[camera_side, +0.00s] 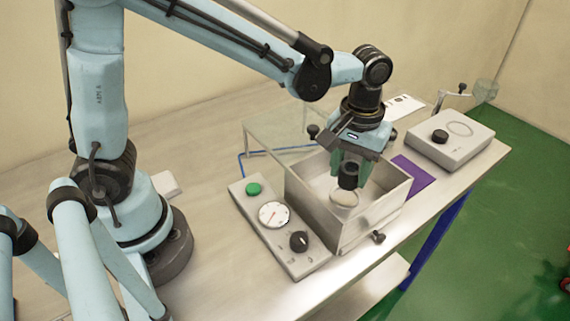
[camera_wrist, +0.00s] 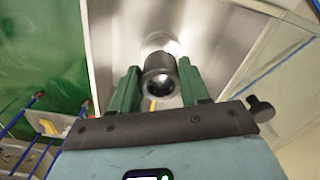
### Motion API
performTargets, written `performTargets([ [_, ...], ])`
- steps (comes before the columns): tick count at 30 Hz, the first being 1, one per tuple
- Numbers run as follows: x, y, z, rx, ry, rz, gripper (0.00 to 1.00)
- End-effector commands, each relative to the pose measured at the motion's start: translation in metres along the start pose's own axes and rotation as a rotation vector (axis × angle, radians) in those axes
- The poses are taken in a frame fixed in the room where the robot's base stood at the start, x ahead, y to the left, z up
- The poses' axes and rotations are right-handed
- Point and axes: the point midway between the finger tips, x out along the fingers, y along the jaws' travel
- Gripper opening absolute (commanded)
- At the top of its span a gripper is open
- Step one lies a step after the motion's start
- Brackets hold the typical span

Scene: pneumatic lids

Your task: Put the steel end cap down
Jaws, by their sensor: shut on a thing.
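The steel end cap (camera_side: 344,199) is a pale, shiny round piece under a black cylindrical grip. In the side view it is inside the open grey box, low over or on its floor; I cannot tell whether it touches. My gripper (camera_side: 350,170) points down into the box, its green fingers shut on the black grip. In the wrist view the fingers of my gripper (camera_wrist: 159,84) flank the black cylinder, and the round rim of the end cap (camera_wrist: 160,44) shows beyond it. The open box (camera_side: 375,228) has thin metal walls.
A control panel (camera_side: 291,254) with a green button, gauge and black knob stands left of the box. A clear lid (camera_side: 275,130) stands raised behind it. A purple mat (camera_side: 412,174) and a grey unit with a black knob (camera_side: 450,139) lie to the right.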

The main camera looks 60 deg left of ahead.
Motion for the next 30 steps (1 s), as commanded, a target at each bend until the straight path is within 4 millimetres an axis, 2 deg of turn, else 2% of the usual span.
performTargets([
  [12, 0.04, 0.0, -0.002, 0.001, 0.0, 0.0, 0.03],
  [25, 0.045, -0.001, -0.002, 0.001, 0.0, 0.0, 0.03],
  [26, 0.044, -0.001, -0.002, 0.001, 0.0, 0.0, 0.5],
  [30, 0.044, -0.001, -0.002, 0.001, 0.0, 0.0, 0.71],
])
